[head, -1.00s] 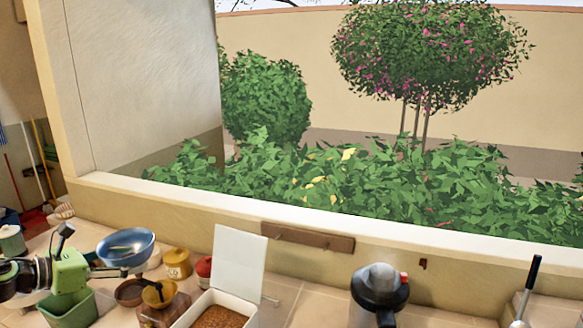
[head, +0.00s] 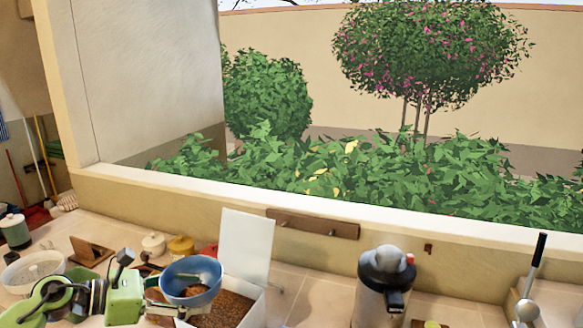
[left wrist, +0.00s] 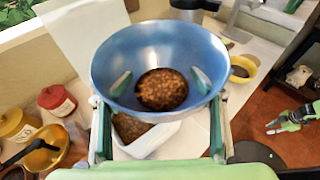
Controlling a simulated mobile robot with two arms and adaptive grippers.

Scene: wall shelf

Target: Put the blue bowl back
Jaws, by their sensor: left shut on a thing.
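The blue bowl (head: 190,270) is held by my left gripper (head: 168,304) above the open white box of brown grains (head: 230,312). In the left wrist view the bowl (left wrist: 110,62) fills the middle, roughly level, with a finger at each side of it. A round brown patch shows at its bottom; I cannot tell whether grains lie inside or show through. The white box (left wrist: 150,146) is partly hidden below the bowl. A green gripper, my right one (left wrist: 290,120), shows at the right edge of the left wrist view; its jaws are unclear.
The box's raised white lid (head: 247,245) stands behind the bowl. A yellow pot (head: 181,246) and a white pot (head: 153,244) stand by the wall. A grey canister (head: 384,285) stands at the right. A pale bowl (head: 33,267) sits at the left.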

